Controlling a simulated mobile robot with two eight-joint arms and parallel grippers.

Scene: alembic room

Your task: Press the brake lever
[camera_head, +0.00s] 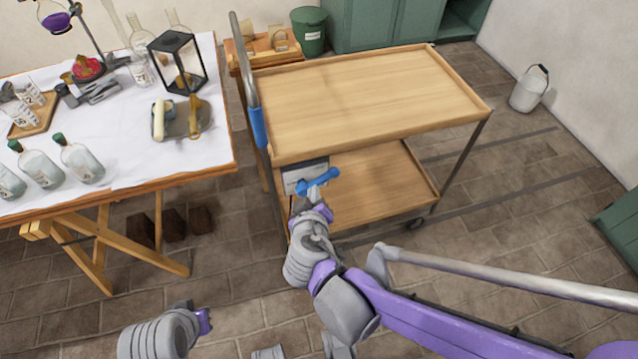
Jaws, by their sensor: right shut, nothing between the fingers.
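The brake lever (323,180) is a blue bar with rounded ends, low at the near left end of the wooden trolley, by a grey-white panel (303,172). My right gripper (315,192) is shut and empty, its tips right at the lever and hiding part of its lower edge. I cannot tell whether they touch. My left arm's end (203,321) shows at the bottom left, well away from the lever; its fingers cannot be made out.
The trolley (370,95) has a bare top, a lower shelf (385,185) and a blue-gripped handle (258,125) at left. A table (125,160) with glassware stands left. A white bucket (528,90) stands back right. Open tiled floor lies right of the trolley.

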